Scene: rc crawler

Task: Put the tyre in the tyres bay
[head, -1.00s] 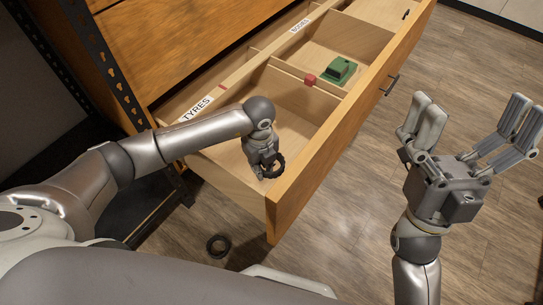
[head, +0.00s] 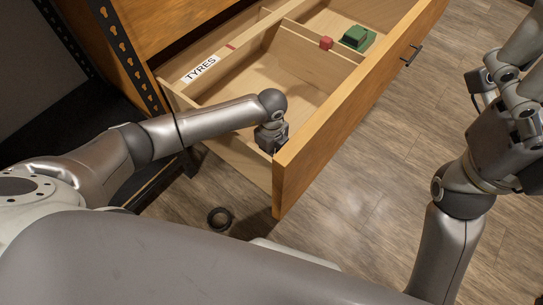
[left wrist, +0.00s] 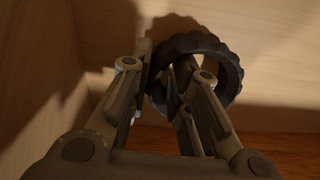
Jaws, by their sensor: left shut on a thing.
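A black knobbly tyre (left wrist: 232,75) shows in the left wrist view. My left gripper (left wrist: 165,92) is shut on its ring wall, with one finger in the hole and the other outside. In the head view my left gripper (head: 271,140) is low inside the drawer's near compartment, the bay labelled TYRES (head: 201,69), close to the front panel. The tyre is hidden there, and I cannot tell whether it touches the bay floor. My right gripper (head: 520,75) is at the right edge, partly cut off, away from the drawer.
The wooden drawer (head: 345,120) stands open, with its front panel beside my left gripper. Another black ring (head: 219,218) lies on the floor below the drawer.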

